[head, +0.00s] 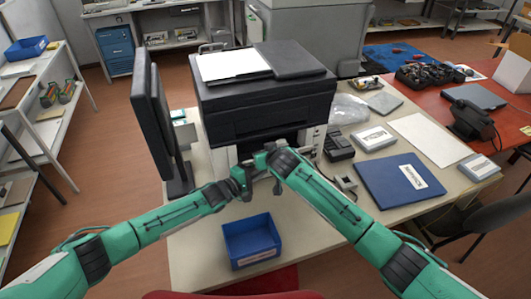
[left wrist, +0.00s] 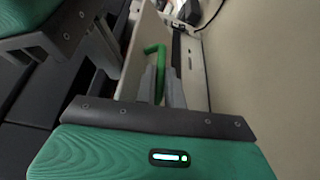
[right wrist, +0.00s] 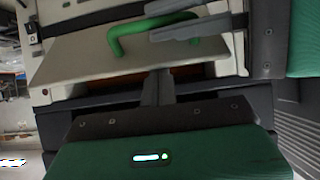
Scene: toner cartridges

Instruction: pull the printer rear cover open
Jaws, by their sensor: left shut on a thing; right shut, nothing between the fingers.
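The printer (head: 265,112) stands on the table, black above and pale below. Its pale cover panel (right wrist: 85,55) carries a green handle (right wrist: 125,35). In the right wrist view the panel is tilted out from the body, with a gap showing a dark and brownish interior (right wrist: 190,72). My left gripper (left wrist: 161,74) is shut on the green handle, which also shows in the left wrist view (left wrist: 156,50); its grey fingers cross the handle in the right wrist view. My right gripper (right wrist: 158,74) is shut and empty, its fingertips close to the panel's edge; contact is unclear.
A monitor (head: 155,115) stands left of the printer, close to my left arm. A blue bin (head: 250,240) sits on the table in front. A blue folder (head: 400,180) and a black adapter (head: 338,145) lie to the right.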

